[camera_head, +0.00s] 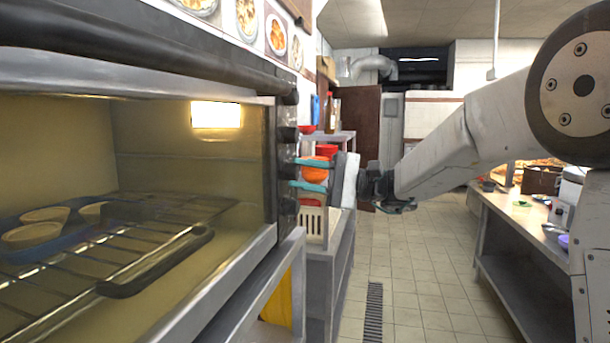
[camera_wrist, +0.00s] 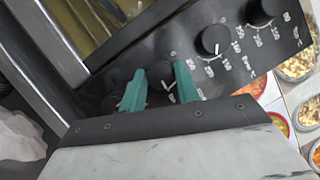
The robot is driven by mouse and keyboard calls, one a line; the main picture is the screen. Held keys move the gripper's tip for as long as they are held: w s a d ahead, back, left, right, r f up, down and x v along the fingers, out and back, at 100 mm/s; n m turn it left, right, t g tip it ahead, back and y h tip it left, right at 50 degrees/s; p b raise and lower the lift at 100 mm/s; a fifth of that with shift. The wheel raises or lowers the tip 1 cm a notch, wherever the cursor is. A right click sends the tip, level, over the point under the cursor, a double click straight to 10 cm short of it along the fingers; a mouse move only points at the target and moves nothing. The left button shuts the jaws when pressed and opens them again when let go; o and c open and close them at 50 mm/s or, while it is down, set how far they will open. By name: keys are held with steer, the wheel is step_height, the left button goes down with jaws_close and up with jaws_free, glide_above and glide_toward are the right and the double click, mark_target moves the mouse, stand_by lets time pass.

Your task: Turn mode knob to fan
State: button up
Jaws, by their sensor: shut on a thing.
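The oven's dark control panel (camera_wrist: 240,66) carries a row of round black knobs with white marks. In the wrist view, one knob (camera_wrist: 214,40) and another (camera_wrist: 263,9) show clearly at the upper right. My gripper (camera_wrist: 160,86) has its two teal fingers on either side of a lower knob (camera_wrist: 166,78), shut on it. The fingers hide much of that knob, so its setting is hard to read. In the head view my gripper (camera_head: 300,175) reaches the panel edge-on from the right. The panel labels are too small to read.
The lit oven (camera_head: 190,170) fills the left, with a wire rack and pale round items in a blue tray (camera_head: 75,215) behind the glass. A shelf with red and orange bowls (camera_head: 316,165) stands beyond the panel. The tiled aisle (camera_head: 420,290) is clear.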

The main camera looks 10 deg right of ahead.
steer(key=o, duration=1)
steer(key=shift+c, duration=0.2)
steer(key=shift+d, duration=0.1)
steer(key=d+f, duration=0.1)
steer(key=d, duration=0.6)
steer(key=shift+d+f, duration=0.25)
steer(key=shift+f, duration=0.05)
